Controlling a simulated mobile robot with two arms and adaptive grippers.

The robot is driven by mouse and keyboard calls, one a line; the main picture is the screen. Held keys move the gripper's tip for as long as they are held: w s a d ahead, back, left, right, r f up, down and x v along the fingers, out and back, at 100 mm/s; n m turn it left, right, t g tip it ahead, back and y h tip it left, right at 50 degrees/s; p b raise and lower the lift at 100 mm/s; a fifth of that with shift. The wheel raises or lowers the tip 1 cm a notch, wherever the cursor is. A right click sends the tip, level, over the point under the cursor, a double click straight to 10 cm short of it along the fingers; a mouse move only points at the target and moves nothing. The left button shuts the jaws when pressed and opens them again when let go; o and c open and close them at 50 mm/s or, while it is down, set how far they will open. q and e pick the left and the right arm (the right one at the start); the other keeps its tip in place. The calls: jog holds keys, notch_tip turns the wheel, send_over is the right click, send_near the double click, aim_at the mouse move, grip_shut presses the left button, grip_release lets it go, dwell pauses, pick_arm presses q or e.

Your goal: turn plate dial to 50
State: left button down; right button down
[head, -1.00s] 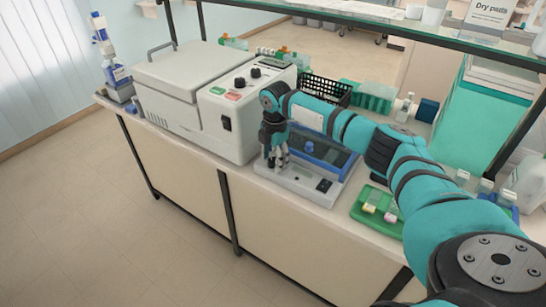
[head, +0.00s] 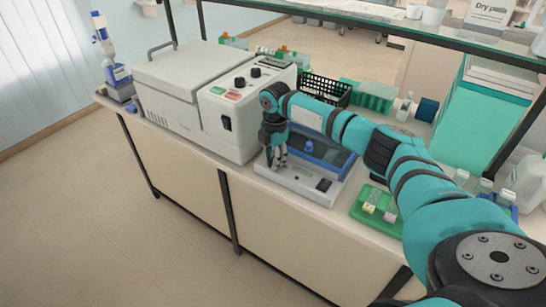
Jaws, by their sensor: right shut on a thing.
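The hot plate device (head: 298,183) is a low white box with a dark blue lid (head: 318,152) on the bench. Its front panel carries a dark switch (head: 324,185) at the right. My right gripper (head: 277,163) points down at the left end of this front panel. Its fingers are closed there and hide the dial, so I cannot read its setting. My left gripper is not in view.
A large white machine (head: 200,95) with knobs and coloured buttons stands left of the plate. A green tray (head: 377,212) with small pieces lies to the right. A black basket (head: 326,90) and green rack (head: 372,97) stand behind. A glass shelf (head: 400,26) spans above.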

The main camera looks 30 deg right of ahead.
jog(key=m+p, duration=0.4)
jog(key=shift+a+r, duration=0.1)
jog(key=shift+r, duration=0.1)
jog(key=m+p, duration=0.3)
jog(key=m, duration=0.1)
jog(key=m+p, duration=0.2)
jog(key=m, duration=0.2)
jog(key=shift+m+p, duration=0.3)
jog(key=shift+p, duration=0.1)
jog(key=shift+f+m+h+p, duration=0.15)
jog(key=shift+m+p, duration=0.3)
jog(key=shift+m, duration=0.65)
jog(key=shift+m+h+p, duration=0.15)
jog(key=shift+m+p, duration=0.3)
jog(key=shift+m, duration=0.65)
